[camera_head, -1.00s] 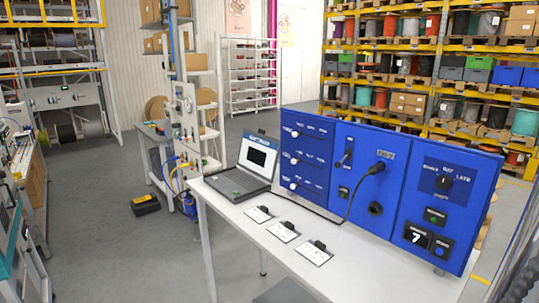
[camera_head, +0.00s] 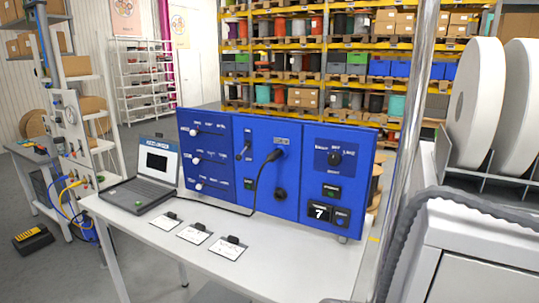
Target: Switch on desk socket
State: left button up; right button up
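A blue panel (camera_head: 303,207) stands upright on a white desk (camera_head: 265,250). Its right section carries a black rotary knob (camera_head: 335,158), a small green-lit button (camera_head: 331,191) and a display (camera_head: 319,212) reading 7. Its middle section has a small lever switch (camera_head: 245,148), a black plug with a cable (camera_head: 273,156) and a round dark socket (camera_head: 280,194). The left section has several white-tipped levers. The lettering is too small to read surely, so I cannot tell which control is the desk socket's. Neither of my grippers is in view.
An open laptop (camera_head: 150,183) sits at the desk's left, with several labelled cards along the front. A metal post (camera_head: 406,120) and a pale cabinet (camera_head: 475,250) stand close on the right. Shelves of reels (camera_head: 300,62) fill the back.

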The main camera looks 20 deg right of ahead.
aim_at(238, 157)
jog(key=k, duration=0.65)
jog(key=u, duration=0.5)
jog(key=i, duration=1.45)
jog(key=z, duration=0.5)
